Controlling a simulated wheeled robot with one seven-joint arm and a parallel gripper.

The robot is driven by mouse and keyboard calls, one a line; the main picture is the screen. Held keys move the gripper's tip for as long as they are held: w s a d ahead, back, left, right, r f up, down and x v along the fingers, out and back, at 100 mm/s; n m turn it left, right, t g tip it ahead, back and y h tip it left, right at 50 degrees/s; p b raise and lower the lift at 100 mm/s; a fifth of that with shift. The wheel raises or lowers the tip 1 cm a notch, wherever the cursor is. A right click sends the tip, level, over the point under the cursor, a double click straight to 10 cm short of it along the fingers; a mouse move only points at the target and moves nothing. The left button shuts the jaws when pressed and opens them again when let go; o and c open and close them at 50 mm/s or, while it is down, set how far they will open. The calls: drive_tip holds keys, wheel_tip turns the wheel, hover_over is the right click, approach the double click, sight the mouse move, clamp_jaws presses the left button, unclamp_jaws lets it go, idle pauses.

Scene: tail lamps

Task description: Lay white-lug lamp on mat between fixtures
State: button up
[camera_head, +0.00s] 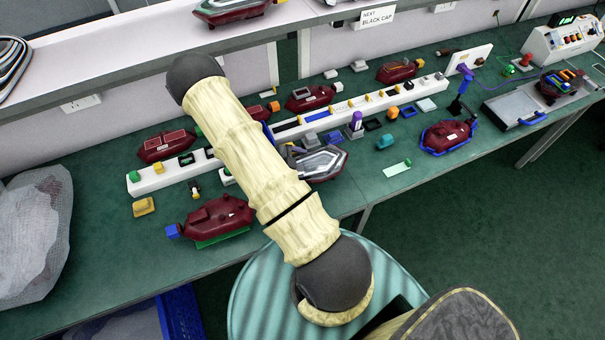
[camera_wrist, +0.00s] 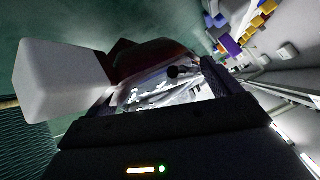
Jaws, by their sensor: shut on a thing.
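My gripper (camera_wrist: 165,92) is shut on a dark red lamp (camera_wrist: 142,62), whose clear, shiny lens side shows between the jaws in the wrist view. A large white block-shaped lug (camera_wrist: 62,82) sticks out at the left of this lamp. In the head view my arm covers most of the gripper. A lamp with a silver lens (camera_head: 322,161) shows just right of the arm, above the green bench; I cannot tell for certain that it is the held one. I cannot make out clearly which surface is the mat; part of the bench is hidden.
A red lamp with a blue lug (camera_head: 215,217) lies at the front left. Another sits in a blue frame (camera_head: 448,137) at right. White strips (camera_head: 370,103) with small coloured parts cross the bench. A pale green card (camera_head: 398,168) lies near the front edge; bare bench surrounds it.

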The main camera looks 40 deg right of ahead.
drive_tip(key=shift+f, duration=2.1)
drive_tip(key=o, duration=0.9)
drive_tip(key=b+v, duration=0.1)
drive_tip(key=v, duration=1.1)
drive_tip(key=shift+r, duration=0.1)
